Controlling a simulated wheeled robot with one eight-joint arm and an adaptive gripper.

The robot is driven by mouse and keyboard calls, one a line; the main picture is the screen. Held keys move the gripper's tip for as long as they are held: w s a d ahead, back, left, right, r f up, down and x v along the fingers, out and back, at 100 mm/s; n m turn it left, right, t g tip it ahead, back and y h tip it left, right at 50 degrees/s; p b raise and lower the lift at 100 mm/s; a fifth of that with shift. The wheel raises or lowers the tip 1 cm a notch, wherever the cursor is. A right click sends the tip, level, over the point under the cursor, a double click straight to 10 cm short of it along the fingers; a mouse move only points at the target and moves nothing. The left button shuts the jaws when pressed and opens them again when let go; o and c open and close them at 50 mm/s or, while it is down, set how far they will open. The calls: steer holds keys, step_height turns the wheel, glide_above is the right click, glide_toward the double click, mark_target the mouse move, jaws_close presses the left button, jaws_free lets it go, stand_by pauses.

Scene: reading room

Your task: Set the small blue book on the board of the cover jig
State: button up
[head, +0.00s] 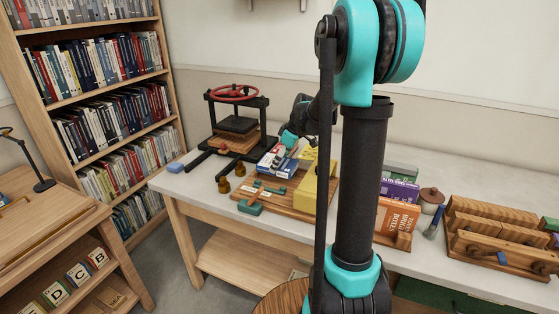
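The cover jig is a flat wooden board (270,205) with teal pieces (249,208) on it, lying on the pale worktop left of my arm column. A small blue and white book-like thing (285,166) is at the board's back edge; whether it rests there or is held is too small to tell. My gripper (281,148) is just above and behind that thing, at the end of my dark and teal arm. Its fingers are not clear. A small plain blue block (175,167) lies at the worktop's left end.
A black press with a red wheel (232,93) stands behind left of the jig. A yellow block (324,190) stands at the board's right. Two brown knobs (224,184) stand left. Books (396,218) and a wooden rack (500,243) are on the right.

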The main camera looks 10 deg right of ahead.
steer(key=shift+f, duration=0.15)
stand_by(0.5)
steer(key=shift+f, duration=0.35)
steer(key=shift+f, duration=0.35)
steer(key=shift+f, duration=0.3)
steer(key=shift+f, duration=1.05)
stand_by(1.4)
steer(key=o, duration=1.4)
steer(key=shift+r, duration=4.5)
steer(key=shift+s, duration=0.1)
